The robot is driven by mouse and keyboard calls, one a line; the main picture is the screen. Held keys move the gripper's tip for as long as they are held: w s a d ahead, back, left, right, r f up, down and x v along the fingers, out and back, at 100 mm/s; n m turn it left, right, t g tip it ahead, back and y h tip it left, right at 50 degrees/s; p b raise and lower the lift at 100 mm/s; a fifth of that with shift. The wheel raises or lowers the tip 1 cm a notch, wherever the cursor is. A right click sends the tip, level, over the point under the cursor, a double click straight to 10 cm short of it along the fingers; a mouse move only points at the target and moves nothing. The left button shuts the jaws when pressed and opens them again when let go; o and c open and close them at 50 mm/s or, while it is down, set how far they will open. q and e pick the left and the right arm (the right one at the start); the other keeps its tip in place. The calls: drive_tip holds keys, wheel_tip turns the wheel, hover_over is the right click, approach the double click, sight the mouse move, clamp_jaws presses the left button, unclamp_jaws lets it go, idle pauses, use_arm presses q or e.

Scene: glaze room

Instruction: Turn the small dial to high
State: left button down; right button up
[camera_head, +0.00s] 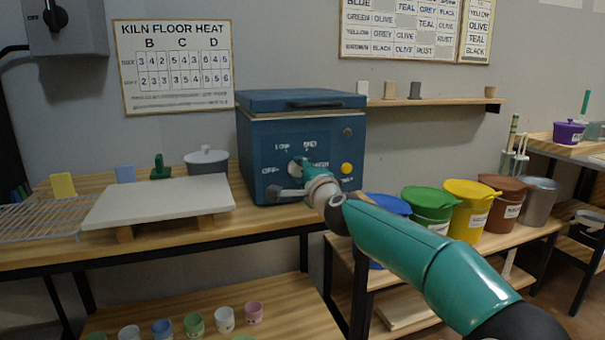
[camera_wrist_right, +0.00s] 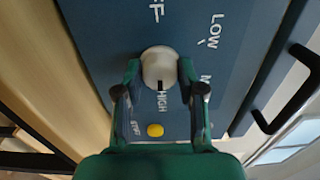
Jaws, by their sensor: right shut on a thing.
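The small dial (camera_wrist_right: 158,66) is a pale round knob on the front of the blue kiln box (camera_head: 262,150). In the right wrist view its dark pointer mark faces the word HIGH. LOW and part of OFF also show on the panel around it. My right gripper (camera_wrist_right: 159,88) has a finger on each side of the dial and is shut on it. In the head view my right gripper (camera_head: 300,170) reaches the kiln front and covers part of the dial. My left gripper is not in view.
A white board (camera_head: 160,200) lies on the bench at left. Lidded buckets, including a green one (camera_head: 430,207), stand on the right bench.

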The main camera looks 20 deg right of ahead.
drive_tip(key=shift+r, duration=0.2)
drive_tip(key=o, duration=0.7)
drive_tip(key=shift+d, duration=0.1)
drive_tip(key=o, duration=0.4)
drive_tip(key=shift+w+f, duration=0.2)
drive_tip(key=shift+o, duration=0.2)
drive_tip(key=shift+s, duration=0.1)
drive_tip(key=s, duration=1.2)
drive_tip(key=shift+w+d+f, duration=0.1)
drive_tip(key=shift+d+f, duration=0.05)
drive_tip(key=shift+d, duration=0.05)
